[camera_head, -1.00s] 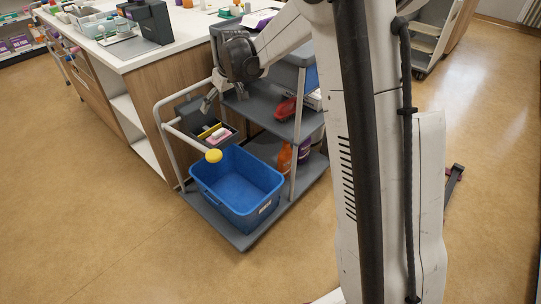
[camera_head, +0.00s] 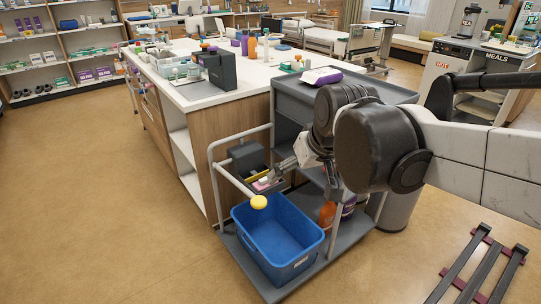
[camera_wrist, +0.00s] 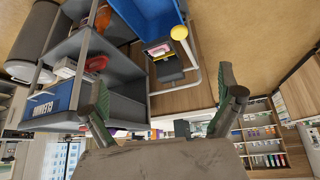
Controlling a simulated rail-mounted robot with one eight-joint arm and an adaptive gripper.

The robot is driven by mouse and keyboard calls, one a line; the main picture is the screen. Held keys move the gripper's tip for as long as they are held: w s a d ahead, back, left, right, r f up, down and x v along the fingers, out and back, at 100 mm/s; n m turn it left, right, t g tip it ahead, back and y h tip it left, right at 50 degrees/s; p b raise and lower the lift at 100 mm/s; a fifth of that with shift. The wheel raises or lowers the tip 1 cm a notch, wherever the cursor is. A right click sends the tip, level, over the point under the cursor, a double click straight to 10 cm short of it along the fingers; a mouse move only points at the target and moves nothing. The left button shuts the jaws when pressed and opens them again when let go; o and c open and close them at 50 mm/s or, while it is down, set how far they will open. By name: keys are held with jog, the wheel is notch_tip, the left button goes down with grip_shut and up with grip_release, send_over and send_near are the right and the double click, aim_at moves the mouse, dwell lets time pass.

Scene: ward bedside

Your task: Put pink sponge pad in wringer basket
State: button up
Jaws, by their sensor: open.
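The pink sponge pad (camera_head: 261,185) lies in a small dark tray at the handle end of the cart, beside a yellow strip. It also shows in the wrist view (camera_wrist: 158,49). My gripper (camera_head: 275,175) looks close to the tray's right side in the head view, partly hidden by my wrist. In the wrist view, its fingers (camera_wrist: 162,105) are spread apart with nothing between them. A dark grey box (camera_head: 246,157) stands behind the tray; I cannot tell whether it is the wringer basket.
The blue bucket (camera_head: 277,240) sits on the cart's low deck, open and seemingly empty. White handle rails (camera_head: 213,166) stand around the tray. Orange (camera_head: 327,214) and purple bottles are on the cart. A wooden counter (camera_head: 225,120) is behind. Floor at left is clear.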

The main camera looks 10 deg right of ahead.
jog(key=s+f+m, duration=0.1)
jog(key=s+f, duration=0.2)
jog(key=s, duration=0.9)
jog(key=shift+f+t, duration=0.3)
jog(key=shift+t, duration=0.1)
jog(key=shift+r, duration=0.1)
notch_tip(320, 180, up, 10)
jog(key=p, duration=1)
